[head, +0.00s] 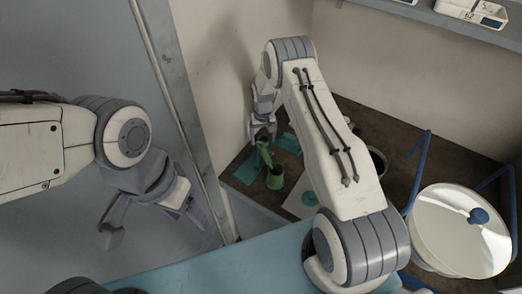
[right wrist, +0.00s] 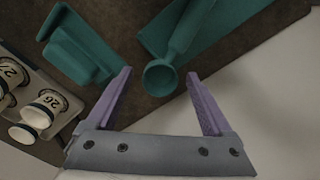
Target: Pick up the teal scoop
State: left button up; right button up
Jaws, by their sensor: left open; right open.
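In the right wrist view, a teal scoop (right wrist: 162,76) shows a round end just beyond and between my fingertips, with its shaft running up to the top edge. My right gripper (right wrist: 160,88) is open and empty, and I see no contact with the scoop. In the head view, my right gripper (head: 263,134) points down above a green handle (head: 264,152) and a green cup-like part (head: 275,178). I cannot tell how these join. My left gripper (head: 155,226) is open and empty at the left, away from the bench.
Numbered containers (right wrist: 40,108) stand in a tray at the left.

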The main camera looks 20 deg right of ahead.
grip_shut()
jog(key=shift+r, duration=0.1)
jog(key=shift+r, duration=0.3)
jog(key=shift+g, duration=0.5)
jog(key=s+r+p, duration=0.1)
jog(key=r+p, duration=0.1)
jog(key=s+a+r+p, duration=0.1)
jog(key=r+p, duration=0.1)
jog(key=s+a+r+p, duration=0.1)
jog(key=r+p, duration=0.1)
jog(key=r, duration=0.1)
jog(key=shift+s+r, duration=0.1)
jog(key=shift+s, duration=0.05)
jog(key=shift+s+a+f+p, duration=0.2)
jog(key=shift+s+f+p, duration=0.2)
jog(key=shift+p, duration=0.3)
jog(key=shift+f+b, duration=1.9)
jog(key=shift+f, duration=1.75)
